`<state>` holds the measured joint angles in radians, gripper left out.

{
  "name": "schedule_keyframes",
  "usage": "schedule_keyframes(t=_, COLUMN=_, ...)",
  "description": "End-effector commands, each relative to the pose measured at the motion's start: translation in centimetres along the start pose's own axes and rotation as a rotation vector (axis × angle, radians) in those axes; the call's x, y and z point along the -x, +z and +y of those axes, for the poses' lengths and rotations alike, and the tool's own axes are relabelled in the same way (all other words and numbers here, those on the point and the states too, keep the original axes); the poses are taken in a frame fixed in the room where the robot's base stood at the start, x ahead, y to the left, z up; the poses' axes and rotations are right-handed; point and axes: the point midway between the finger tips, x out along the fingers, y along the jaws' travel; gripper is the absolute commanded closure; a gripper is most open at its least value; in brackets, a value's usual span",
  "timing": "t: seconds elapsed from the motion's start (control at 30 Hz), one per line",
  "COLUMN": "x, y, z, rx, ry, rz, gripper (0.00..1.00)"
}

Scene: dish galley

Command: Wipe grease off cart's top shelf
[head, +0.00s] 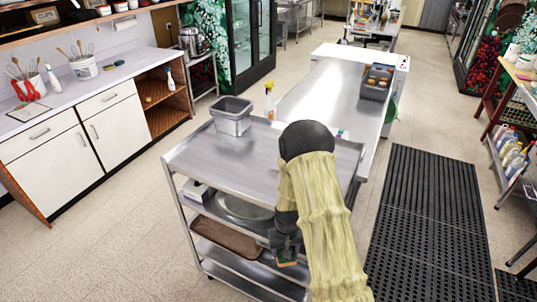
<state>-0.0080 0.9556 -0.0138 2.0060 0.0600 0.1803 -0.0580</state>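The metal cart (225,165) stands in front of me, and its grey top shelf is mostly bare. I cannot make out clear grease marks on it. My arm, in a pale yellow sleeve, covers the shelf's right part. My dark gripper (286,246) points down at the cart's near side, lower in the picture than the top shelf. An orange and green sponge (287,258) shows at its fingertips and appears held between them. The fingers are partly hidden by the arm. A grey bin (232,115) stands at the top shelf's far left corner.
The lower shelves hold a brown tray (227,236) and a round metal pan (243,208). A steel table (325,95) adjoins behind. Black floor mats (430,215) lie right; open floor lies left.

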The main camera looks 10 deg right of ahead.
Motion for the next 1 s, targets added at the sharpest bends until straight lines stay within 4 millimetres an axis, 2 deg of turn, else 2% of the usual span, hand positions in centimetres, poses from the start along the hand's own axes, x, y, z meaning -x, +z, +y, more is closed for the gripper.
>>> schedule_keyframes(t=0.03, x=-1.6, y=0.0, z=-0.1, rx=0.001, ry=0.000, rz=0.000, gripper=0.64)
schedule_keyframes(t=0.2, x=-5.0, y=0.0, z=-0.1, rx=0.002, ry=0.000, rz=0.000, gripper=0.64)
schedule_keyframes(t=0.37, x=-7.3, y=0.0, z=-0.1, rx=0.002, ry=0.000, rz=0.000, gripper=0.64)
schedule_keyframes(t=1.0, x=-7.5, y=0.0, z=-0.2, rx=0.004, ry=0.000, rz=0.000, gripper=0.64)
